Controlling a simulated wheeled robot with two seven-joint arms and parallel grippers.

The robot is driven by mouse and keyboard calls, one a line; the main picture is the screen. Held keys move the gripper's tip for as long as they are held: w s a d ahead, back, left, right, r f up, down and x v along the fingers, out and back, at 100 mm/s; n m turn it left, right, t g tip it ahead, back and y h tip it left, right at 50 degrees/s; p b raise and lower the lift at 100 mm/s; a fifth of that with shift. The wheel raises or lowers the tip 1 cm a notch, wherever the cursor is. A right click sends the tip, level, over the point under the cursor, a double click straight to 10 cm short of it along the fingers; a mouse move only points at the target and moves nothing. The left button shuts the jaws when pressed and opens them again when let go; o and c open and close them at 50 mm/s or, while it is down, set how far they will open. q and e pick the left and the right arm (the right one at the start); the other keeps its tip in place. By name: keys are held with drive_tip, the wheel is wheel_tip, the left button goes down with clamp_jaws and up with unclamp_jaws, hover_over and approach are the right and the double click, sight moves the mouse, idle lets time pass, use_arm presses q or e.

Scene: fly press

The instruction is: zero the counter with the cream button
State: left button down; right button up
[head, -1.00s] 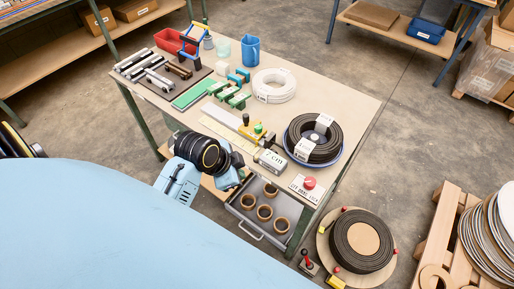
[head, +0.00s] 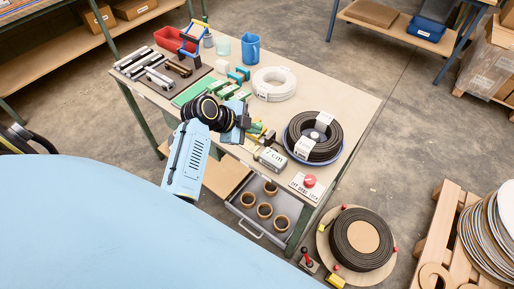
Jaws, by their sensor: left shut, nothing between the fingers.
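A small grey box with a "7 cm" readout, which looks like the counter (head: 271,158), sits near the table's front edge in the head view. A cream button cannot be made out on it. My left gripper (head: 247,124) is over the table's front part, left of and behind the counter in the picture. It is apart from the counter, shut and empty. It covers part of the green and yellow device (head: 257,134) beside the counter. My right gripper is not in view.
A dark cable coil (head: 316,131) lies right of the counter. A red knob (head: 309,181) on a labelled plate is at the front right. A white coil (head: 274,83) and green blocks (head: 221,91) lie behind. An open drawer (head: 252,221) with brown rings sticks out below.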

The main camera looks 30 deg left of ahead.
use_arm(q)
drive_tip(key=shift+f, duration=0.15)
drive_tip(key=b, duration=0.7)
hover_over(257, 156)
drive_tip(key=a, duration=0.1)
drive_tip(key=f, duration=0.7)
drive_tip(key=shift+s+f, duration=0.1)
drive_tip(key=shift+s, duration=0.1)
drive_tip(key=shift+f+b, duration=0.5)
drive_tip(key=shift+f, duration=0.2)
idle(0.4)
drive_tip(key=shift+f, duration=0.35)
